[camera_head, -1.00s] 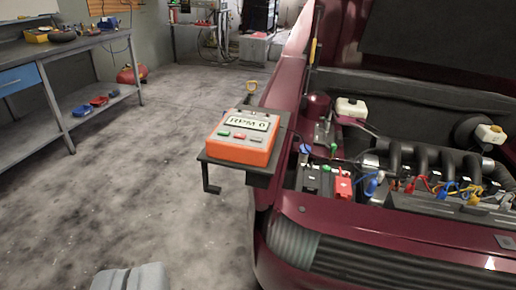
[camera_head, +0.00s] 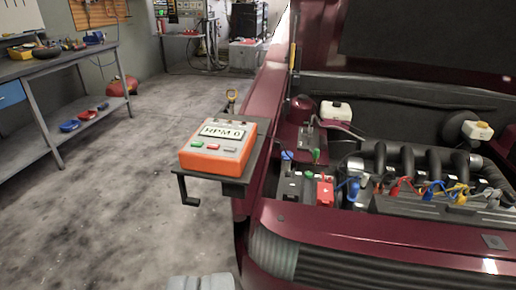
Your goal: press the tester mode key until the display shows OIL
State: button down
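The tester (camera_head: 212,157) is an orange box with a light grey top on a dark shelf (camera_head: 235,187) at the left front corner of the dark red car. Its display (camera_head: 222,132) reads RPM 0. Three keys sit on its front slope: a green key (camera_head: 197,146), a red key (camera_head: 213,148) and a grey key (camera_head: 230,150). Their labels are too small to read. A light grey part of mine, probably my gripper (camera_head: 202,283), shows at the bottom edge, well short of the tester. Its fingertips are not visible and nothing touches the keys.
The car (camera_head: 360,235) has its hood up, with the battery (camera_head: 298,186), its red terminal cover and coloured leads in the bay. A workbench (camera_head: 60,60) stands at the left.

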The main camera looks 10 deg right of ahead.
aim_at(228, 148)
jog(key=z, duration=0.1)
jog(key=i, duration=1)
jog(key=u, duration=0.1)
